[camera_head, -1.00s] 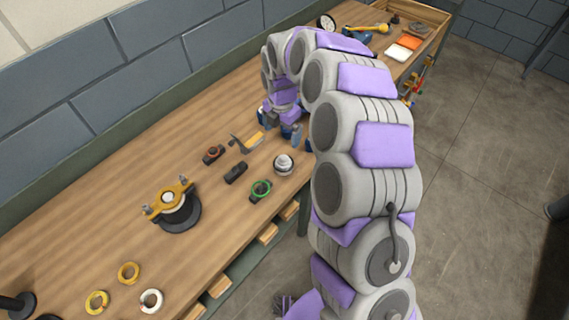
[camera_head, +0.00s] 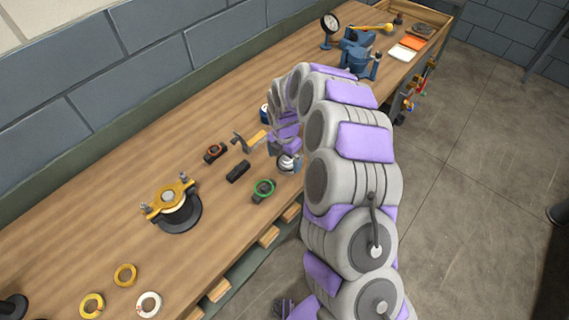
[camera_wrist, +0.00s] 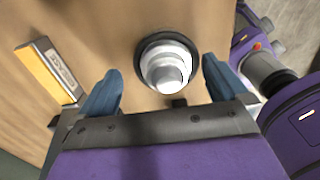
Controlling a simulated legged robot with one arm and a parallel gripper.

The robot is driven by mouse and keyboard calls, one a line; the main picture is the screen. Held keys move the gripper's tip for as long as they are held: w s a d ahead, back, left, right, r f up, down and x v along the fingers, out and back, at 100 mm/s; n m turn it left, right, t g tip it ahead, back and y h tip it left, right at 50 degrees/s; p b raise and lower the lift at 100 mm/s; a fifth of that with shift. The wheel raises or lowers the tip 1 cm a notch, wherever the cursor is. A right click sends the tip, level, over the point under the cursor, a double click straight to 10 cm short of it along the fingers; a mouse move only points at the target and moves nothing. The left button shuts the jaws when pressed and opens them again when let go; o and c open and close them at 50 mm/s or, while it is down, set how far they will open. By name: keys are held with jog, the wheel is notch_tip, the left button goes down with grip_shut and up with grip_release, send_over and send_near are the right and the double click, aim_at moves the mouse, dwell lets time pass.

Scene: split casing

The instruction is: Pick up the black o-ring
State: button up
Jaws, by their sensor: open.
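The black o-ring (camera_wrist: 139,58) appears as a dark ring around the base of a silver-white stepped knob (camera_wrist: 166,66) in the wrist view. I cannot tell how tightly it sits on it. In the head view the silver knob (camera_head: 287,164) stands near the bench's front edge, partly covered by my gripper, and the ring is hard to make out. My gripper (camera_wrist: 161,66) is open and empty, its two blue fingers on either side of the knob and ring, apart from both in the picture.
A yellow-handled tool (camera_head: 257,137) lies just left of my gripper. A black block (camera_head: 238,171), a green ring (camera_head: 263,187) on a dark part and an orange-red ring piece (camera_head: 215,152) lie nearby. A yellow-clamped casing (camera_head: 177,212) stands further left. A blue vise (camera_head: 357,55) is at the back.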

jog(key=shift+d, duration=0.8)
jog(key=shift+a+f, duration=0.2)
jog(key=shift+a, duration=0.45)
jog(key=shift+d, duration=0.5)
jog(key=shift+c, duration=1.3)
jog(key=shift+a, duration=0.2)
jog(key=c, duration=0.8)
jog(key=shift+r, duration=0.15)
